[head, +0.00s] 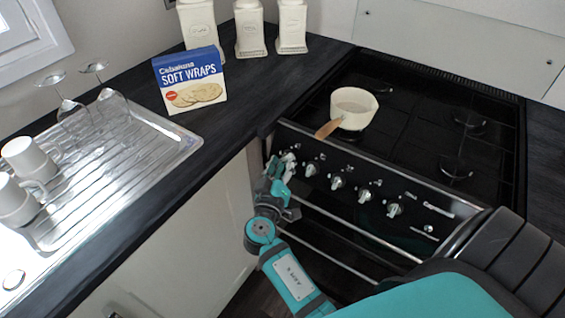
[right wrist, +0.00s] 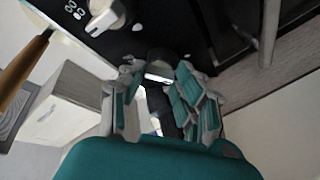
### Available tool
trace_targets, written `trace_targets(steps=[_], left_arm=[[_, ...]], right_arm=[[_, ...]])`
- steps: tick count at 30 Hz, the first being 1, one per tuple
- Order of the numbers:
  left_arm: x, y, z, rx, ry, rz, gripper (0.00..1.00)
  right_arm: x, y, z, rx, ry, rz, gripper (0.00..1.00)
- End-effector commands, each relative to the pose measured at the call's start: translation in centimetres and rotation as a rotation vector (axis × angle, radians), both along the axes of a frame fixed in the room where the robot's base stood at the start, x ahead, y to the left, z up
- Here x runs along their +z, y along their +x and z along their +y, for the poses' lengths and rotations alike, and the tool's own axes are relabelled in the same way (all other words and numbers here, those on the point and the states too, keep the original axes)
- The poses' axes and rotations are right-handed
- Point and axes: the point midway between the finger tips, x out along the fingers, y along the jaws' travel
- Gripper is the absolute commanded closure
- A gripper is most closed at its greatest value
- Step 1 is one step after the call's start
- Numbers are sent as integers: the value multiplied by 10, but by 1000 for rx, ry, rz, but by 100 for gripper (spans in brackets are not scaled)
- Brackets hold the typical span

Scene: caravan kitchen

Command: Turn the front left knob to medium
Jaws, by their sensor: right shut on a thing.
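The black stove front carries a row of several silver knobs, with the leftmost knob (head: 289,157) at its left end. My right gripper (head: 281,172) is at that end of the row, shut on the leftmost knob. In the right wrist view the knob (right wrist: 160,62) shows between the tips of the right gripper (right wrist: 155,85), partly hidden by the fingers. I cannot read the setting of this knob. The neighbouring knob (head: 311,169) is free, just to the right. My left gripper is not in view.
A cream saucepan (head: 354,107) stands on the hob (head: 420,125), its wooden handle (head: 328,129) jutting over the front edge near the knobs. Oven rails (head: 345,228) run below. A soft wraps box (head: 190,80) and canisters stand on the counter; mugs and glasses on the drainer (head: 150,160).

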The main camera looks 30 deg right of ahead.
Motion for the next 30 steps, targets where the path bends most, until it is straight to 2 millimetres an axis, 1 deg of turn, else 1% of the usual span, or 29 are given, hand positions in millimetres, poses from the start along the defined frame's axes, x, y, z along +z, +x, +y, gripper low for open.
trace_targets(steps=[1, 10, 11, 15, 23, 30], left_arm=[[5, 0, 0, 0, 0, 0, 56], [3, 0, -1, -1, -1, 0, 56], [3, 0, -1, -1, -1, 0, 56], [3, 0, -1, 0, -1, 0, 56], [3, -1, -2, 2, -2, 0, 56], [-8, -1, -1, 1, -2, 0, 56]], right_arm=[[2, -1, 0, 11, -9, 19, 100], [1, 0, 0, 18, -15, 32, 100], [1, 0, 0, 18, -15, 32, 64], [1, 0, 0, 18, -14, 31, 46], [0, 0, 0, 16, -13, 30, 46], [-3, 1, 1, -23, 20, -47, 46]])
